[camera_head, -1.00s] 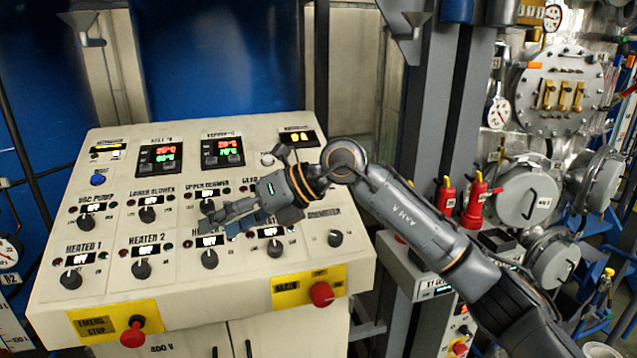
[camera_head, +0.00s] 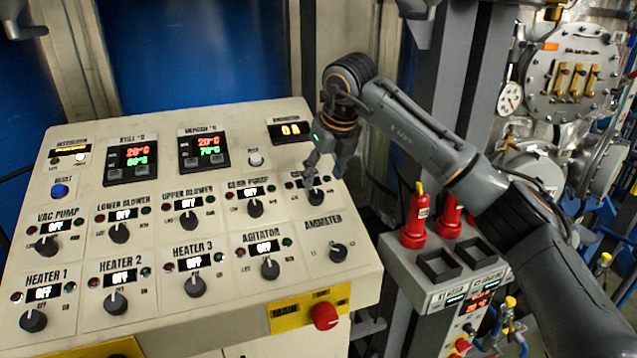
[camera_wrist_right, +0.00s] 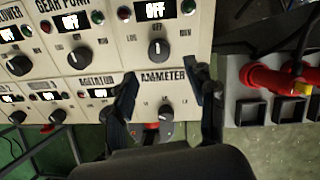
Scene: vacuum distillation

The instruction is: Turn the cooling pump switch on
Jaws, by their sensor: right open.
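The cooling pump switch (camera_head: 316,197) is a dark round knob at the right end of the panel's upper knob row, right of the gear pump knob. Its label is mostly hidden behind my right gripper (camera_head: 322,172). In the right wrist view the knob (camera_wrist_right: 158,49) shows below a display reading OFF (camera_wrist_right: 155,11), its white mark pointing up. My right gripper, also in the wrist view (camera_wrist_right: 162,78), is open and empty. Its two fingers straddle the AMMETER label, and the switch lies a little beyond the fingertips. My left gripper is not in view.
The ammeter knob (camera_head: 338,252) is just below the switch and the gear pump knob (camera_head: 255,208) is to its left. A red emergency button (camera_head: 325,316) sits at the panel's front edge. Red handles (camera_head: 415,217) stand on a grey stand to the right.

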